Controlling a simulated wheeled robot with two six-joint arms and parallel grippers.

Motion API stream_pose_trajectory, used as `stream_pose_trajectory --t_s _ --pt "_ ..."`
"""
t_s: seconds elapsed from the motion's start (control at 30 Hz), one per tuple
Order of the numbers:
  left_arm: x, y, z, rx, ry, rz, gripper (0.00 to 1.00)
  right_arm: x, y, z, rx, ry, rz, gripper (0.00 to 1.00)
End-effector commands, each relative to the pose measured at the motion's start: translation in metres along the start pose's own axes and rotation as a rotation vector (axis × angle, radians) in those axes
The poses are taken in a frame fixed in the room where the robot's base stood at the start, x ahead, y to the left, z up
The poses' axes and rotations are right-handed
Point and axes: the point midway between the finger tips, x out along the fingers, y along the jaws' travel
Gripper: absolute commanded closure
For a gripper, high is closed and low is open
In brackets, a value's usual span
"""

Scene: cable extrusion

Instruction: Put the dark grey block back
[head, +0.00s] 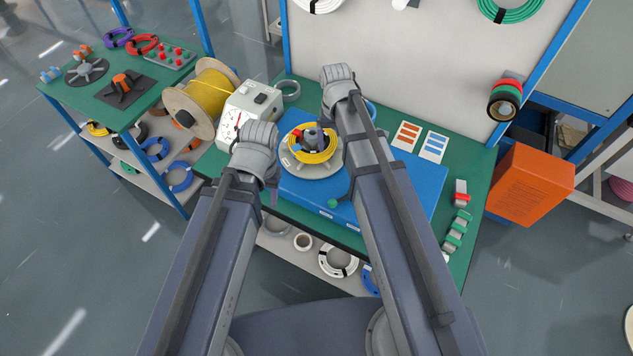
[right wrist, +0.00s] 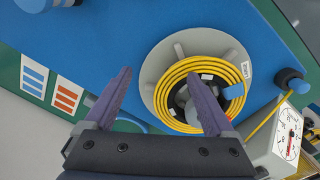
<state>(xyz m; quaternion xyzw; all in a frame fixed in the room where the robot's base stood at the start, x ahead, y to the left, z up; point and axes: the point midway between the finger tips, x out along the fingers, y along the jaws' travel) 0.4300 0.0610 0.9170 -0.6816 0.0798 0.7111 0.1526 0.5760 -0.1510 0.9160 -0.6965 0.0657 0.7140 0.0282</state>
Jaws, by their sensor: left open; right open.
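I cannot pick out a separate dark grey block with certainty. A grey disc (head: 297,161) carries a coil of yellow cable (head: 325,156) around a dark grey hub (head: 312,137). In the right wrist view the coil (right wrist: 165,87) has a blue tab and white labels, and the hub centre (right wrist: 181,97) is dark. My right gripper (right wrist: 160,104) is open over the coil, nothing visible between its fingers; in the head view its wrist hides them.
A blue mat (head: 412,178) covers the green bench. A white gauge box (head: 233,117) and a yellow cable spool (head: 208,97) stand at the left. Printed cards (head: 433,147) lie at the right, near small red and green parts (head: 456,228). A dark blue post (right wrist: 291,80) stands near the coil.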

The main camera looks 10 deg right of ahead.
Motion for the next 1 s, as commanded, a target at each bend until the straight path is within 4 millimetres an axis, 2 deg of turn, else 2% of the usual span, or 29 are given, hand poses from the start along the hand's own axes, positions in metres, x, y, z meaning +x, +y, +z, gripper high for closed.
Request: stream_pose_trajectory --t_s 0.03,0.2,0.3,0.4,0.53,1.0 --pt "0.000 0.000 0.000 0.000 0.000 0.000 0.50 0.000 -0.017 0.037 -0.078 0.000 0.009 0.11" --pt "0.000 0.000 0.000 0.000 0.000 0.000 0.50 -0.001 -0.052 0.106 -0.290 -0.001 0.036 0.11" --pt "0.000 0.000 0.000 0.000 0.000 0.000 0.50 -0.001 -0.062 0.134 -0.377 -0.001 0.047 0.11" --pt "0.000 0.000 0.000 0.000 0.000 0.000 0.50 -0.001 -0.067 0.150 -0.432 -0.001 0.055 0.11" --pt "0.000 0.000 0.000 0.000 0.000 0.000 0.50 -0.002 -0.070 0.158 -0.463 -0.002 0.060 0.11" --pt "0.000 0.000 0.000 0.000 0.000 0.000 0.50 -0.002 -0.071 0.157 -0.463 -0.002 0.059 0.11"
